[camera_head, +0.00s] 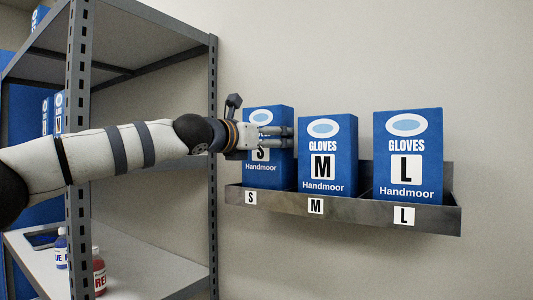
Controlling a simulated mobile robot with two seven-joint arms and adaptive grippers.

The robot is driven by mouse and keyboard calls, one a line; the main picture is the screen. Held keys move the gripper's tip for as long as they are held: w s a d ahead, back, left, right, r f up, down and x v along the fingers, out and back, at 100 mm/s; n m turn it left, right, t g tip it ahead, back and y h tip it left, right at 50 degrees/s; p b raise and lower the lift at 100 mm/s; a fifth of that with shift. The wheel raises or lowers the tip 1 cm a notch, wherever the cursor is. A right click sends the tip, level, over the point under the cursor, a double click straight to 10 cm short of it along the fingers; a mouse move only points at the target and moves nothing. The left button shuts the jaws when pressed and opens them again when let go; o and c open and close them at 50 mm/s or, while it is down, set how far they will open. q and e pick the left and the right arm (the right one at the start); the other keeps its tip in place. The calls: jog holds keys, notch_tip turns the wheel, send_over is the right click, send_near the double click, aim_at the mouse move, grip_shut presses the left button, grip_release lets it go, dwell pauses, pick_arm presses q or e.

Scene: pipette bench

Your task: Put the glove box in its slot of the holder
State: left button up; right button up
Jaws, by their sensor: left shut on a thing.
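The wall holder (375,212) is a grey metal tray with slots labelled S, M and L. The blue S glove box (268,177) stands upright at the S slot on the left, its lower edge behind the front lip. My left gripper (288,138) is shut on the S box, its fingers across the box's upper front. Whether the box rests on the slot floor is hidden. The M glove box (327,150) is in the middle slot and the L glove box (407,150) in the right slot. My right gripper is not in view.
A grey metal shelf rack (213,130) stands at the left, close to the holder, with my left arm passing across it. A blue-labelled bottle (61,250) and a red bottle (99,275) stand on its lower shelf. The wall above the holder is clear.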

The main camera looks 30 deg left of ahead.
aim_at(260, 152)
pick_arm(q)
jog(key=f, duration=0.3)
jog(key=shift+w+b, duration=0.3)
jog(key=shift+b, duration=0.05)
jog(key=shift+s+f, duration=0.1)
jog(key=shift+f, duration=0.25)
jog(key=shift+s+r, duration=0.1)
jog(key=shift+s, duration=0.05)
jog(key=shift+c, duration=0.6)
jog(key=shift+r, duration=0.1)
jog(key=o, duration=1.2)
jog(key=shift+o, duration=0.2)
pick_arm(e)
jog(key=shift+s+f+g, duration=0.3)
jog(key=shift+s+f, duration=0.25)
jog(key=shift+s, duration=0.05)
